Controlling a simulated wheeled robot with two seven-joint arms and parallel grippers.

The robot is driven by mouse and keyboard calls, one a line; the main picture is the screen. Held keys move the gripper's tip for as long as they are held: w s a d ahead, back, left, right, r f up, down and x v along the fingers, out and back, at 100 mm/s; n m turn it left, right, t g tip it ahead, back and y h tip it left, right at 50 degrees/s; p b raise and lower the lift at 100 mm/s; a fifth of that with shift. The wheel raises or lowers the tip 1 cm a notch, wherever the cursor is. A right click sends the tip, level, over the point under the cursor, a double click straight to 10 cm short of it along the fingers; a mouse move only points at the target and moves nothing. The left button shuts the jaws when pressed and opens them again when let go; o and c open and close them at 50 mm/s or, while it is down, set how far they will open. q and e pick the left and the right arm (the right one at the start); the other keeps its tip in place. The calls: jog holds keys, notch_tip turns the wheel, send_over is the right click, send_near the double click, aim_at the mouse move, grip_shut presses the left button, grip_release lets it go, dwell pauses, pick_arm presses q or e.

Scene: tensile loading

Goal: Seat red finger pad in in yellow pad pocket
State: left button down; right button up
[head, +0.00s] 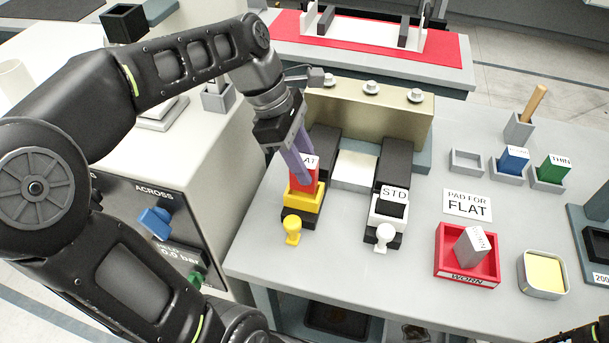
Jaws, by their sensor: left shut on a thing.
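My left gripper (299,165) reaches down from the upper left on purple fingers. It is shut on the red finger pad (305,180), which carries a white label with part of the word FLAT showing. The pad stands at the yellow pad pocket (304,200), its lower end at or inside the pocket's top. I cannot tell how deep it sits. A yellow knob (292,229) stands in front of the pocket. My right gripper is not in view; only a dark bit of arm shows at the lower right corner.
A red WORN tray (452,279) holds a grey pad. A PAD FOR FLAT sign (467,205) and blue (513,160) and green (552,169) pads in holders lie further right. A beige block (372,113) stands behind.

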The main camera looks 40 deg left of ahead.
pick_arm(q)
jog(key=shift+f, duration=1.85)
jog(key=shift+f, duration=0.1)
jog(key=c, duration=1.1)
grip_release()
jog(key=shift+o, duration=0.2)
